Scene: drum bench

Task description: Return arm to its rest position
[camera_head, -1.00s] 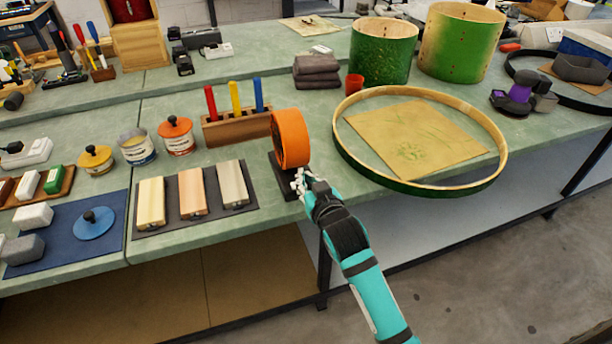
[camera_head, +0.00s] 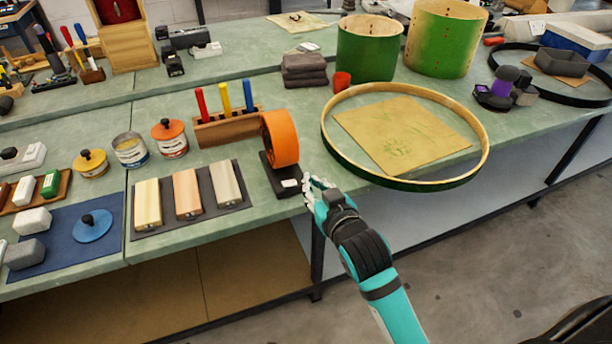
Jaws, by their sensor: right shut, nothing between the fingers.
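My right gripper (camera_head: 310,186) is at the end of a teal and black arm that comes in from the bottom. It is shut and empty, at the front edge of the green bench, just right of an orange tape roll (camera_head: 280,138). The roll stands upright on a dark base (camera_head: 287,181); a narrow gap shows between the base and the gripper. My left gripper is out of view.
A large wooden drum hoop (camera_head: 484,150) lies around a tan sheet (camera_head: 400,134), right of the gripper. Wooden blocks (camera_head: 187,192) lie on a dark mat to the left. Green drum shells (camera_head: 368,50) stand behind. Open floor (camera_head: 500,260) lies in front of the bench.

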